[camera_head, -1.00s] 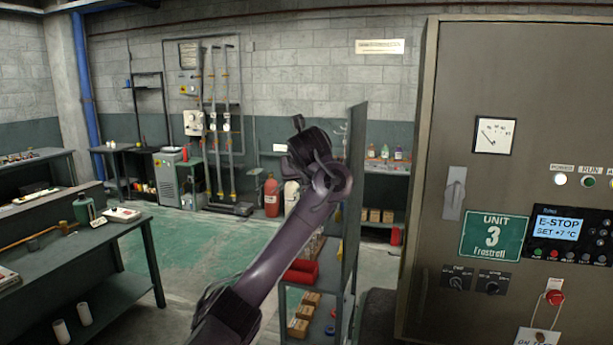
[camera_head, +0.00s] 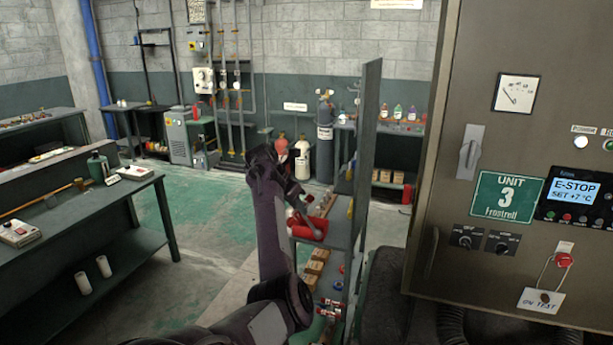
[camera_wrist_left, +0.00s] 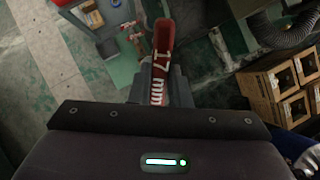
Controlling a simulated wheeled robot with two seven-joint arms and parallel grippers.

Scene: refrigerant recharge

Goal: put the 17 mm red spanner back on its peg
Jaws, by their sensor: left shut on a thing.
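The red spanner (camera_wrist_left: 163,45), marked "17 mm" in white, stands out from my left gripper (camera_wrist_left: 160,92) in the left wrist view. The gripper is shut on it. In the head view my left gripper (camera_head: 297,197) is partly hidden behind its own wrist, in front of the shelf unit and left of its tall grey panel (camera_head: 367,150). I cannot make out the spanner clearly there. The panel is seen nearly edge-on, and I cannot make out the spanner's peg. My right gripper is not in view.
A red bin (camera_head: 312,229) and small cardboard boxes (camera_head: 314,267) sit on the shelf unit. The grey Unit 3 cabinet (camera_head: 480,130) stands close on the right. A workbench (camera_head: 130,195) is at left. Green floor (camera_head: 205,215) lies open between.

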